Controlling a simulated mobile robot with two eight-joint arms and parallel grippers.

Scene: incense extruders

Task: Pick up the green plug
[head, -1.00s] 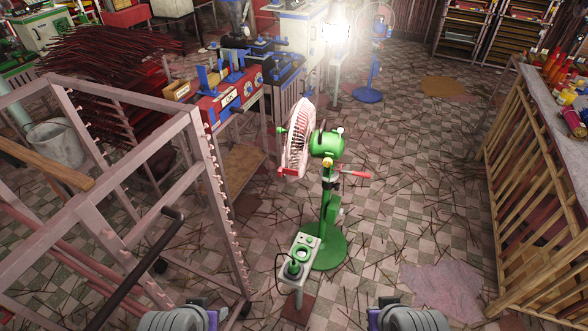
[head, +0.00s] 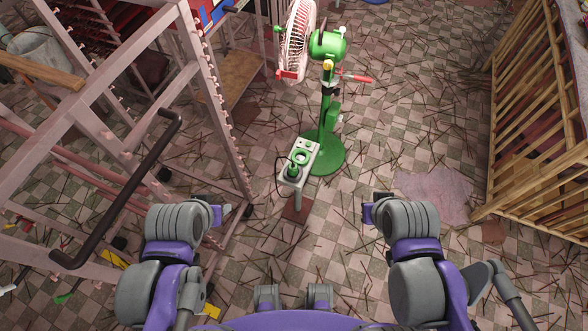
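The green plug (head: 294,171) sits at the near end of a grey-white socket box (head: 312,148) on a short post. A dark cord loops from its left side. Whether the plug is inserted or only resting there is too small to tell. My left gripper (head: 216,215) is to the lower left of the plug, well apart from it. My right gripper (head: 370,209) is to the lower right, also apart. The fingers of both are small and mostly hidden by the wrists, so their opening does not show.
A green pedestal fan (head: 325,115) stands just behind the socket box. A pink metal rack (head: 195,70) with a dark handle fills the left. A wooden slatted rack (head: 530,130) stands at right. Thin sticks litter the tiled floor (head: 420,110), which is open between them.

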